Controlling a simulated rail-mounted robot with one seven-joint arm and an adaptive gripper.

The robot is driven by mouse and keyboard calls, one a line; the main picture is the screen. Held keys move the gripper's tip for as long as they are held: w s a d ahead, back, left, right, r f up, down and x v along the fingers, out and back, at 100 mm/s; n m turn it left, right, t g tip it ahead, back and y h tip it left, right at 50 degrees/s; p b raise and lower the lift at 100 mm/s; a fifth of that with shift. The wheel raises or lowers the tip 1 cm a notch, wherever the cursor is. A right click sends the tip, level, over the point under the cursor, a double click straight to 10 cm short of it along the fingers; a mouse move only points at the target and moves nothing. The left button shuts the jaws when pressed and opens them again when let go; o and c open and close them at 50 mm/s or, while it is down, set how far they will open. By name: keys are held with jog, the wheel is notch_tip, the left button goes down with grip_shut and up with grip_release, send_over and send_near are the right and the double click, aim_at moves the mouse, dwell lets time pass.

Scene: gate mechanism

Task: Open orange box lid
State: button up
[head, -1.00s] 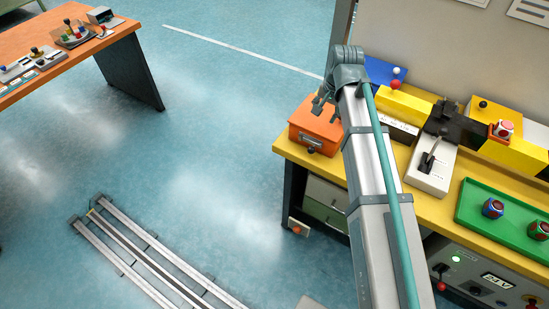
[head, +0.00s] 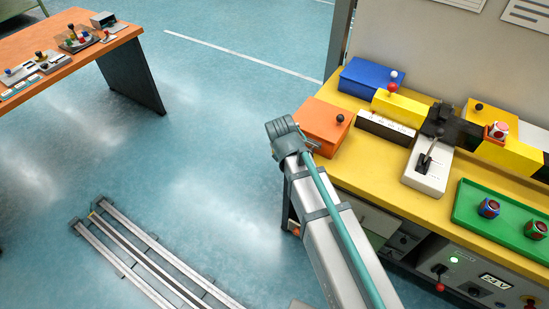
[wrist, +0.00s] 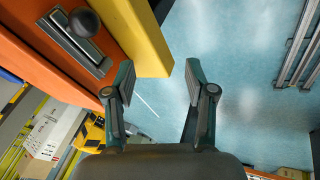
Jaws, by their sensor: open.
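The orange box (head: 320,121) sits at the near left corner of the yellow workbench. Its lid looks closed and carries a black ball knob (head: 341,118). In the head view my wrist is at the box's front left, and the fingers are mostly hidden.
A blue box (head: 370,77) stands behind the orange one. A yellow block with a red-and-white stick, a white lever unit (head: 428,165) and a green tray (head: 510,215) are to the right. The floor left of the bench is open, with rails (head: 150,255).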

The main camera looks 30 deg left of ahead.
jog(key=shift+s+a+f+n+t, duration=0.25)
jog(key=shift+s+f+n, duration=0.1)
jog(key=shift+s+n, duration=0.3)
jog(key=shift+s+a+f+n+t, duration=0.2)
jog(key=shift+s+f+n, duration=0.15)
jog(key=shift+n, duration=0.5)
